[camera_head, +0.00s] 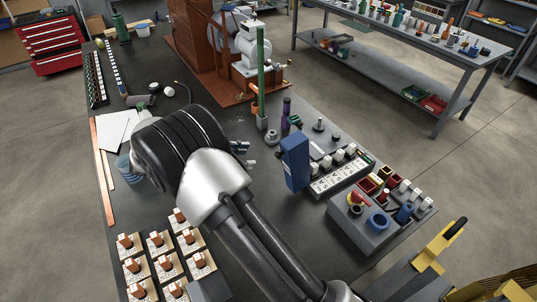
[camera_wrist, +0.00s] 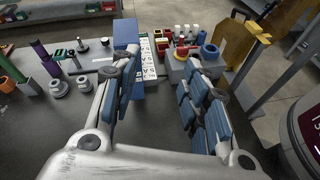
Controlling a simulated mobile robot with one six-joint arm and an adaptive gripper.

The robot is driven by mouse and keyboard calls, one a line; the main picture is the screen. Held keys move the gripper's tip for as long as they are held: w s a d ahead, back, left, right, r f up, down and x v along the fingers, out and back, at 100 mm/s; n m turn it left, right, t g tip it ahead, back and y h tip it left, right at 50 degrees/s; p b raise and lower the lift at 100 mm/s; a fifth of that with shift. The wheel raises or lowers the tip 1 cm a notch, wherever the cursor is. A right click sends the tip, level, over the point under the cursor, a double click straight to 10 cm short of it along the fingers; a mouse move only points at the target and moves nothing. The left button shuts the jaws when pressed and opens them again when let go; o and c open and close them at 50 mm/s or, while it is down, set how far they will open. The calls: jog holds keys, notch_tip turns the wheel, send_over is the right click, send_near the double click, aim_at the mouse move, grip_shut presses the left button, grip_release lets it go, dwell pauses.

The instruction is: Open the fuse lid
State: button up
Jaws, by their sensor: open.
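A blue upright panel (camera_head: 295,162), which looks like the fuse lid, stands at the left end of a white labelled fuse strip (camera_head: 340,178). Its hinge cannot be made out. In the wrist view the blue panel (camera_wrist: 127,38) is just beyond my left finger, and the fuse strip (camera_wrist: 148,60) shows between my fingers. My gripper (camera_wrist: 163,72) is open with nothing between its fingers. Whether the left finger touches the panel cannot be told.
A grey control box (camera_head: 372,232) with a red-and-yellow knob and blue ring stands right of the strip. A green post (camera_head: 261,75) and purple cylinder (camera_head: 286,115) stand behind. Several switch blocks (camera_head: 168,265) fill the near left. Dark tabletop lies bare beneath my gripper.

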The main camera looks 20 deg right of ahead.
aim_at(276, 155)
jog(key=w+a+f+n+t+h, duration=0.3)
jog(key=a+f+n, duration=0.15)
jog(key=f, duration=0.55)
jog(key=w+d+b, duration=0.3)
jog(key=d, duration=1.3)
jog(key=shift+d+f, duration=0.25)
jog(key=shift+c, duration=0.3)
grip_shut()
